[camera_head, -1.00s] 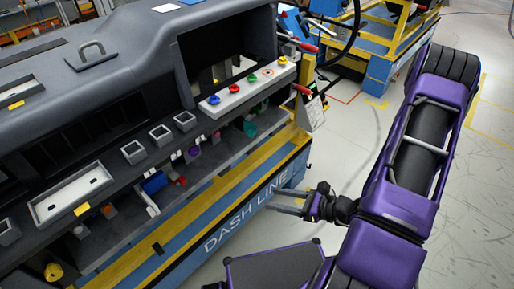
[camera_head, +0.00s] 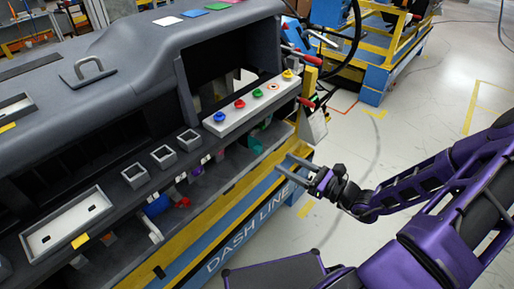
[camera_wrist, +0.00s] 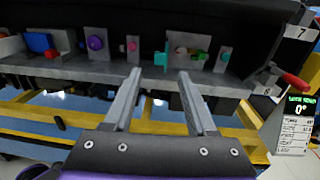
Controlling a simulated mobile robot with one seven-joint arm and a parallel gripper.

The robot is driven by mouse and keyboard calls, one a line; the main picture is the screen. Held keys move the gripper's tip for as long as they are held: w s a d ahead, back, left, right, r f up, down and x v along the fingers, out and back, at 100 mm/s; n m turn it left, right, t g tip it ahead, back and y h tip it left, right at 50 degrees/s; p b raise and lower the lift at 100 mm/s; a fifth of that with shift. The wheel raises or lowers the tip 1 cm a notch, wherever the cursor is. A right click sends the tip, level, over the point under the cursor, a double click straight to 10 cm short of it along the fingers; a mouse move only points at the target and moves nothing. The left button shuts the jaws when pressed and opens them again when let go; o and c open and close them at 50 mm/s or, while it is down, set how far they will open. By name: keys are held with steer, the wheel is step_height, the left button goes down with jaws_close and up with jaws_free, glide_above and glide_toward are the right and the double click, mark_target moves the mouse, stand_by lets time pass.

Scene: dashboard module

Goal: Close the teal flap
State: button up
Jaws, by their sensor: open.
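A teal part (camera_wrist: 161,58), which looks like the teal flap, sits on the lower shelf of the dashboard module in the wrist view. A teal piece also shows under the dash edge in the head view (camera_head: 256,146), partly hidden. I cannot tell its opening angle. My gripper (camera_head: 285,164) is open and empty in front of the shelf, to the right of the lettered rail. In the wrist view its two fingers (camera_wrist: 160,72) point at the shelf, with the teal part just beyond the tips; contact is not visible.
On the shelf are a blue part (camera_wrist: 39,42), a purple knob (camera_wrist: 96,43), a pink knob (camera_wrist: 132,45) and a small teal knob (camera_wrist: 225,57). A red lever (camera_wrist: 291,79) and a display reading 0° (camera_wrist: 299,108) are at right. A yellow rail (camera_wrist: 60,132) runs below.

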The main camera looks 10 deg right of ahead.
mark_target(259, 149)
steer(key=x, duration=1.1)
steer(key=shift+w+a, duration=0.2)
steer(key=shift+f, duration=0.1)
jaws_close()
